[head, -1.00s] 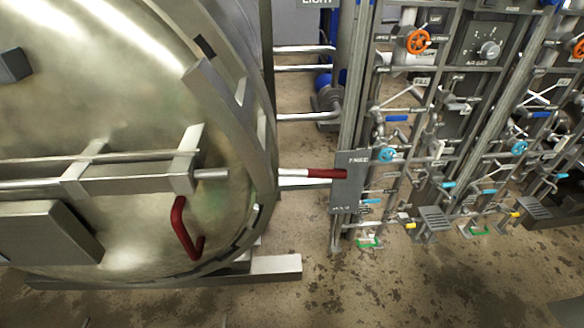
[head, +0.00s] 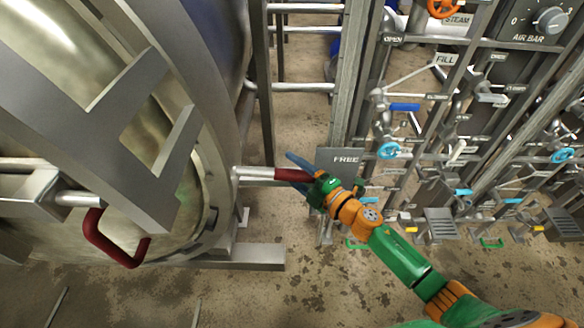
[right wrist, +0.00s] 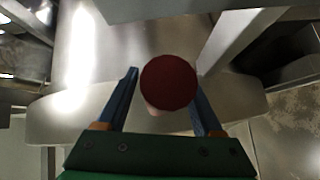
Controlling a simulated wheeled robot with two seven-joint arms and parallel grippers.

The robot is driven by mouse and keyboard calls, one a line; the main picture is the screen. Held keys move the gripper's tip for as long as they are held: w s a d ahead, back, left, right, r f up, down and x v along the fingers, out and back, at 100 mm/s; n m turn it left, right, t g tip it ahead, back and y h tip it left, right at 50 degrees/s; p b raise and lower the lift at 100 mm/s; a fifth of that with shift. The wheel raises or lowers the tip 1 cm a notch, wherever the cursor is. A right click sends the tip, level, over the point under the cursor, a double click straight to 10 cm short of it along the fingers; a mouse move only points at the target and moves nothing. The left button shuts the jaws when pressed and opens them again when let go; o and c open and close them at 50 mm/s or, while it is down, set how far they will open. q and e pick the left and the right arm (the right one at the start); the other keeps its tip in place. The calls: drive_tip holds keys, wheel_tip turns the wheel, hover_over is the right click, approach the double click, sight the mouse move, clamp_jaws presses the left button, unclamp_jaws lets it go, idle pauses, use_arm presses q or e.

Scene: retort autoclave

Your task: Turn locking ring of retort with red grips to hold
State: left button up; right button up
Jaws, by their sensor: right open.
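The round metal retort door (head: 105,125) with its heavy locking ring (head: 205,90) fills the left of the head view. A lever bar (head: 253,174) sticks out from the ring to the right and ends in a red grip (head: 284,174). My right gripper (head: 298,168) is at this grip, its blue fingers around the grip's end. In the right wrist view the round red grip end (right wrist: 168,83) lies between the two open fingers, close to the right one; I cannot tell if they touch. My left gripper is not in view.
A grey plate marked FREE (head: 345,160) stands just behind my right gripper. A red U-shaped handle (head: 97,240) is on the door. A pipe rack with valves, an orange wheel (head: 443,6) and a blue wheel (head: 389,151) stands at right. Bare floor lies below.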

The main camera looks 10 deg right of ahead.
drive_tip(key=shift+w+a, duration=0.25)
drive_tip(key=shift+a, duration=0.15)
drive_tip(key=shift+d, duration=0.2)
drive_tip(key=c, duration=0.4)
clamp_jaws()
idle(0.4)
drive_tip(key=shift+f, duration=0.15)
